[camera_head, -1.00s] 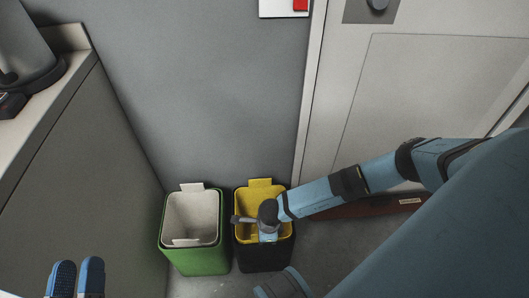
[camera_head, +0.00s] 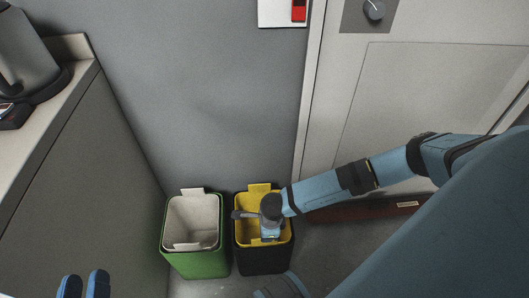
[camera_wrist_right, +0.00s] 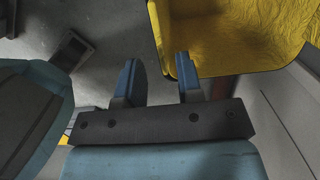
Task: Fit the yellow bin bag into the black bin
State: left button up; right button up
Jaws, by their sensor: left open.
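The yellow bin bag (camera_head: 245,228) sits in the black bin (camera_head: 262,262), lining its inside. A yellow flap (camera_head: 259,188) stands above the back rim. My right gripper (camera_head: 270,234) reaches down over the bin's opening, and my wrist hides part of the bag. In the right wrist view, the fingers (camera_wrist_right: 158,72) are apart with floor visible between them. The bag (camera_wrist_right: 235,40) fills the upper right there, its edge close to the right finger; I cannot tell if they touch. My left gripper (camera_head: 83,285) is open and empty at the bottom left, away from the bins.
A green bin (camera_head: 200,264) with a whitish liner (camera_head: 192,220) stands just left of the black bin. A counter (camera_head: 60,70) runs along the left. A grey wall (camera_head: 215,90) is behind the bins, and a door (camera_head: 430,90) is at the right. Some floor is clear.

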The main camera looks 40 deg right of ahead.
pick_arm(q)
jog(key=f, duration=0.1)
jog(key=a+f+g+y+p, duration=0.1)
jog(key=f, duration=0.1)
jog(key=shift+a+g, duration=0.1)
jog(key=shift+g, duration=0.2)
pick_arm(e)
jog(key=r, duration=0.6)
jog(key=shift+s+d, duration=0.2)
jog(key=shift+d, duration=0.1)
